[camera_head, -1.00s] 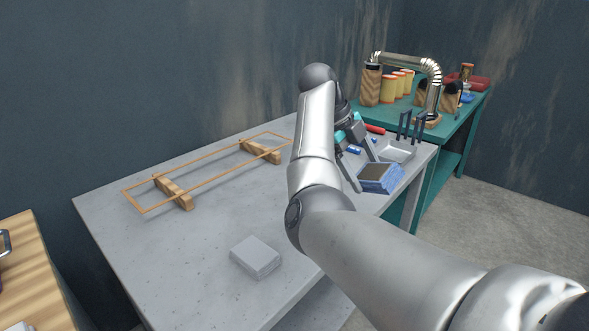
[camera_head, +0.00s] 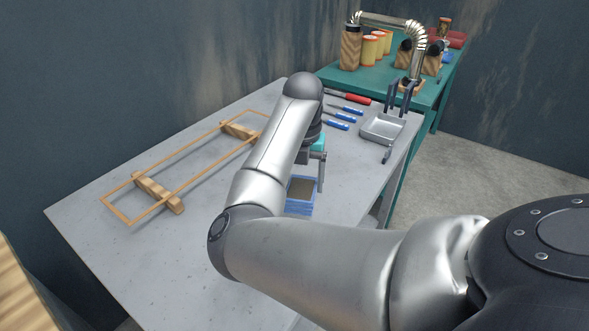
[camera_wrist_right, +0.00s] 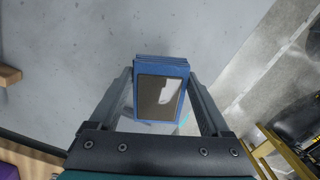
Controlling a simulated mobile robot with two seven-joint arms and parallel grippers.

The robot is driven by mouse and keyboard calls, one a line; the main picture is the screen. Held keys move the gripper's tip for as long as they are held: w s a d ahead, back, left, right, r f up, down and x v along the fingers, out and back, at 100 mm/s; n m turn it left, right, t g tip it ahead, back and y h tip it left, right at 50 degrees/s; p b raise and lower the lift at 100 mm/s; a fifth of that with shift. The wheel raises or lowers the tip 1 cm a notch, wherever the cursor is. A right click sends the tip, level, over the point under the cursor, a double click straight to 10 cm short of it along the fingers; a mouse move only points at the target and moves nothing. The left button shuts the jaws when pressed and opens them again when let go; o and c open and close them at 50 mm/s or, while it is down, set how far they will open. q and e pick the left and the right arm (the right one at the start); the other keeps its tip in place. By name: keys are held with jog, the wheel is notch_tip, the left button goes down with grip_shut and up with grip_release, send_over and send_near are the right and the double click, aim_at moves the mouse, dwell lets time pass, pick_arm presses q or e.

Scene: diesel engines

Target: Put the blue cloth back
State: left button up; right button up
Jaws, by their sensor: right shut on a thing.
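The blue cloth (camera_head: 301,190) is a folded, layered block with a dark brown patch on top. My right gripper (camera_head: 306,182) is shut on it, over the grey table (camera_head: 225,265). In the right wrist view the cloth (camera_wrist_right: 160,70) sits between the two fingers of the right gripper (camera_wrist_right: 160,82). I cannot tell how high the cloth is above the table. My right forearm hides the table area in front of it. My left gripper is not in view.
A wooden frame rack (camera_head: 160,190) stands on the table's left. Blue-handled tools (camera_head: 338,124), a red-handled tool (camera_head: 357,98) and a metal dustpan (camera_head: 383,130) lie at the far end. A green bench (camera_head: 390,85) with jars stands behind. The table's left front is clear.

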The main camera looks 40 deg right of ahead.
jog(key=shift+a+f+b, duration=0.15)
jog(key=shift+f+b, duration=0.4)
jog(key=shift+f, duration=0.25)
notch_tip(320, 180, down, 4)
jog(key=b, duration=0.3)
jog(key=shift+f, duration=0.25)
jog(key=shift+f+b, duration=0.35)
jog(key=shift+b, duration=0.05)
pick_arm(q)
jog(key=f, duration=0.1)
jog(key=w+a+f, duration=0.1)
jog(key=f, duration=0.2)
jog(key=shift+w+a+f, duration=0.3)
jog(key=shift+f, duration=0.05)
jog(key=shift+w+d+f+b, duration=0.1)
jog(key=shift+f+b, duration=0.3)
pick_arm(e)
jog(key=shift+f, duration=0.5)
jog(key=o, duration=1.4)
